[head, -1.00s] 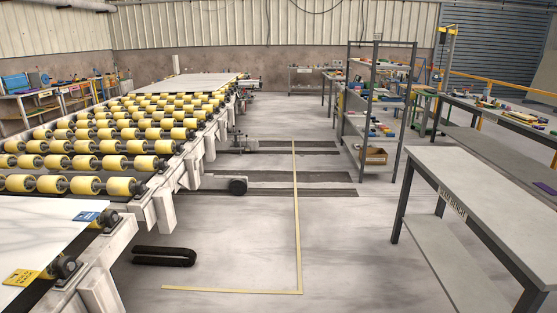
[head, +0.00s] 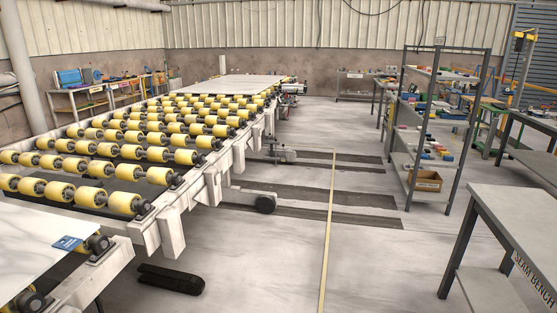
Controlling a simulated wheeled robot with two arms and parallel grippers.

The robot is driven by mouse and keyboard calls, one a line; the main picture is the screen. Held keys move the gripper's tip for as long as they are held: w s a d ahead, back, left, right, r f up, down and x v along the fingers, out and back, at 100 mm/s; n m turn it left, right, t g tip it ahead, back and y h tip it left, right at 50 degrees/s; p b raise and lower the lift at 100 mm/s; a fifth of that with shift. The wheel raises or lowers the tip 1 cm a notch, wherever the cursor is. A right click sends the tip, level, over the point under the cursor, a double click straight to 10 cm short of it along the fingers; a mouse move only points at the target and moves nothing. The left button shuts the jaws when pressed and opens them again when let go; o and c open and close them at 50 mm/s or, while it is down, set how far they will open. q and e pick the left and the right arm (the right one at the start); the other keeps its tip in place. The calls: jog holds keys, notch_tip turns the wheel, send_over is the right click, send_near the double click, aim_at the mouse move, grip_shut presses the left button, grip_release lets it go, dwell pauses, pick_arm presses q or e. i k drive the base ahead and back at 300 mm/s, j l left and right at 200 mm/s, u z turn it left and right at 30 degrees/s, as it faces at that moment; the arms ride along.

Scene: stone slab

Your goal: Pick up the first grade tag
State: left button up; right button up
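A small blue tag (head: 67,243) lies at the right edge of a white stone slab (head: 25,250) in the lower left of the head view. Its print is too small to read, so I cannot tell whether it is the first grade tag. The slab runs out of the picture at the left. No yellow tag shows in the current view. Neither of my grippers is in view.
The slab lies at the near end of a roller conveyor (head: 165,222) with yellow rollers. A black object (head: 170,279) lies on the floor beside it. A seam bench (head: 515,225) and a shelf rack (head: 412,130) stand at the right. The floor between is open.

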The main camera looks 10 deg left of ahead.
aim_at(71, 243)
jog(key=i+u, duration=0.3)
jog(key=i, duration=0.15)
jog(key=i+u, duration=0.25)
jog(key=i, duration=0.25)
jog(key=i+l+u, duration=0.3)
jog(key=i, duration=0.15)
jog(key=i+j+u, duration=0.15)
jog(key=u, duration=0.3)
jog(key=i+u, duration=0.65)
jog(key=u, duration=0.2)
